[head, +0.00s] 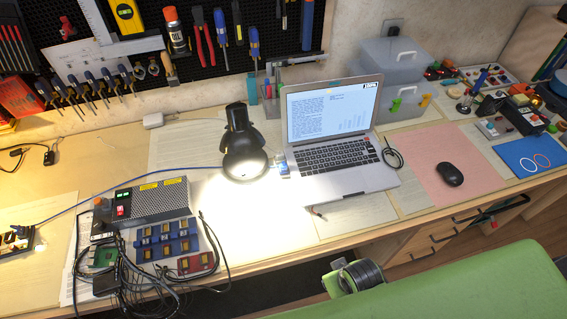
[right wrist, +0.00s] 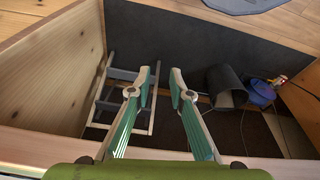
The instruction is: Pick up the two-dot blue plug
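I cannot make out a two-dot blue plug for certain; no dots are legible. In the head view a small blue-and-white piece (head: 282,164) lies beside the laptop's left edge. A blue cable (head: 95,196) runs across the desk to a small dark board (head: 17,241) at the far left, with a blue piece at its end. My right gripper (right wrist: 160,76) shows in the right wrist view with its two fingers apart and nothing between them. It is over the dark space below a wooden edge, away from the desktop items. My left gripper is not in view.
A lit black lamp (head: 242,150) and a laptop (head: 338,154) stand mid-desk. A grey power box (head: 153,202), blue blocks (head: 166,240) and tangled black cables crowd the left front. A mouse (head: 450,174) lies on a pink mat (head: 425,165). A dark bin (right wrist: 226,88) stands below.

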